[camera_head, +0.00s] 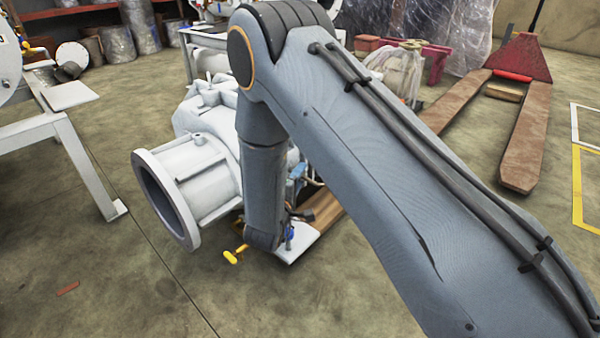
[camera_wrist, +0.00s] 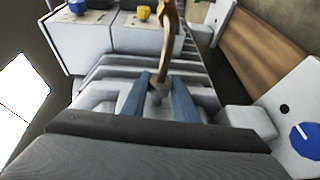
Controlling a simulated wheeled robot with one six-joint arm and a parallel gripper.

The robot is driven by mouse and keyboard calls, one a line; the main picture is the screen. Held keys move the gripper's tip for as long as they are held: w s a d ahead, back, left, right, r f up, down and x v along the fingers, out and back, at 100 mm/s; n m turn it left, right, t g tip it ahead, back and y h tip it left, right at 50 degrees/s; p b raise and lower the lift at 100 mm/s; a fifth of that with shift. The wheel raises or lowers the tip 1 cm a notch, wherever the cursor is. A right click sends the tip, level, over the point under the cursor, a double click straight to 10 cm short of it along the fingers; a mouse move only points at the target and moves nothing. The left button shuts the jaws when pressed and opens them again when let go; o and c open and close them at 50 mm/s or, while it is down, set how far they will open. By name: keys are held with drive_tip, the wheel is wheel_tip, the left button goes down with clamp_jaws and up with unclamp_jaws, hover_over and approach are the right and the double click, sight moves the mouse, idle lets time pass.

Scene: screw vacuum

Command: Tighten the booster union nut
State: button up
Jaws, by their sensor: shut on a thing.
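A wooden beam (camera_wrist: 265,60) and a blue round part (camera_wrist: 305,140) lie to the right in the wrist view. A yellow handle (camera_head: 236,254) sticks out low beside the pump. A white stand (camera_head: 85,165) is at left; a red pallet truck (camera_head: 520,60) is behind.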

drive_tip(key=p, duration=0.2)
drive_tip(key=g+p, duration=0.1)
drive_tip(key=p, duration=0.1)
drive_tip(key=shift+s+r+m, duration=0.1)
drive_tip(key=shift+r+m, duration=0.2)
drive_tip(key=g+y+p, duration=0.1)
drive_tip(key=g+p, duration=0.1)
drive_tip(key=p, duration=0.4)
drive_tip(key=shift+d+m+g, duration=0.1)
drive_tip(key=shift+m+g, duration=0.3)
drive_tip(key=g+y+p, duration=0.1)
drive_tip(key=g+p, duration=0.1)
drive_tip(key=p, duration=0.2)
drive_tip(key=shift+f+m+y+p, duration=0.15)
drive_tip(key=shift+m+y+p, duration=0.15)
drive_tip(key=shift+y, duration=0.1)
drive_tip(key=shift+g+p, duration=0.3)
drive_tip(key=shift+p, duration=0.15)
drive_tip(key=shift+f, duration=0.15)
drive_tip(key=o, duration=1.1)
drive_tip(key=shift+c, duration=0.2)
drive_tip(key=d+p+v, duration=0.1)
drive_tip(key=p+v, duration=0.2)
drive_tip(key=v, duration=0.4)
drive_tip(key=shift+s+a+r, duration=0.25)
drive_tip(key=shift+a+r, duration=0.15)
drive_tip(key=shift+a, duration=0.1)
